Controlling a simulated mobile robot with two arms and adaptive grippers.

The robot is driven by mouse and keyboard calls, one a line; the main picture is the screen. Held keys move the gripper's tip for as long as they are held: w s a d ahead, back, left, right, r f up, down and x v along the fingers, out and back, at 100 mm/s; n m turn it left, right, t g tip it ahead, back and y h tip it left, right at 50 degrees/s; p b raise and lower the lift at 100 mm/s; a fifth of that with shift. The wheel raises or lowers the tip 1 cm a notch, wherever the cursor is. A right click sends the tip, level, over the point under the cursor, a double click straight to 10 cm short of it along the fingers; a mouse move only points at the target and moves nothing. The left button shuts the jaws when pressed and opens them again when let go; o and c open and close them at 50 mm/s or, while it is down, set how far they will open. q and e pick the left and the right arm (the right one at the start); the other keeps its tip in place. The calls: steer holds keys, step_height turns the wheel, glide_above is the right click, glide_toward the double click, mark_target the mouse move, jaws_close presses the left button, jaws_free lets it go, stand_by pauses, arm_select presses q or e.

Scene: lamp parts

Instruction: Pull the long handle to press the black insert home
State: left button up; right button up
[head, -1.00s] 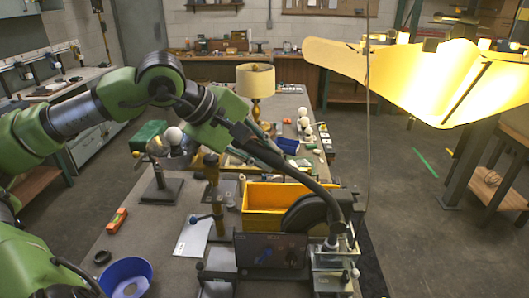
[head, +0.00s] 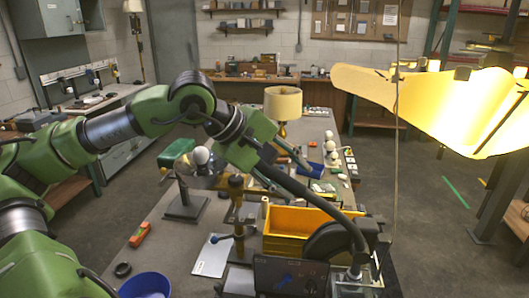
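The long handle (head: 312,194) is a dark curved bar. It slopes down to the right from my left gripper to the press (head: 356,266) at the table's near right, beside a large black wheel (head: 333,243). My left gripper (head: 264,158) is at the handle's raised upper end. Its fingers are too small and overlapped to tell whether they are closed on the bar. I cannot make out the black insert; the lower part of the press is cut off by the bottom edge. My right gripper is not in view.
A yellow bin (head: 290,222) stands behind the press. A smaller press with a blue knob (head: 237,215), a blue bowl (head: 146,285) and an orange level (head: 140,234) are to the left. A glowing lampshade (head: 440,105) hangs at the right. Table space at the left is partly clear.

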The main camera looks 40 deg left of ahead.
arm_select(q)
steer(key=v, duration=1.1)
steer(key=shift+r, duration=0.25)
steer(key=shift+s, duration=0.1)
